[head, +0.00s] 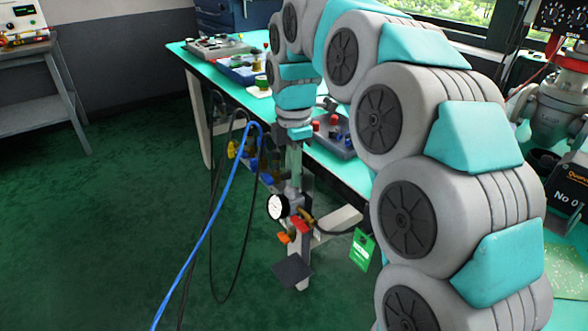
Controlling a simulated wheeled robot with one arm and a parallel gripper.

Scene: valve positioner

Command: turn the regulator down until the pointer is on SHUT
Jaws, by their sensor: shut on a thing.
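My gripper (293,176) points straight down beside the near edge of the bench. It is shut on the top of the regulator, whose grey body (295,198) shows just below the fingers. The gripped part is mostly hidden and small. A round white gauge (278,207) with a black rim faces out at the left of the body. Its needle and any marks are too small to read. No pointer or SHUT mark can be made out. Red and orange parts (299,224) and a brass fitting (306,215) sit below and beside the body.
Blue (247,124) and black hoses hang left of the regulator, near yellow and blue valve parts (235,149). A green tag (362,250) hangs to the right. The teal bench (345,172) carries trays and fittings. The green floor at left is clear. My arm covers much of the right.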

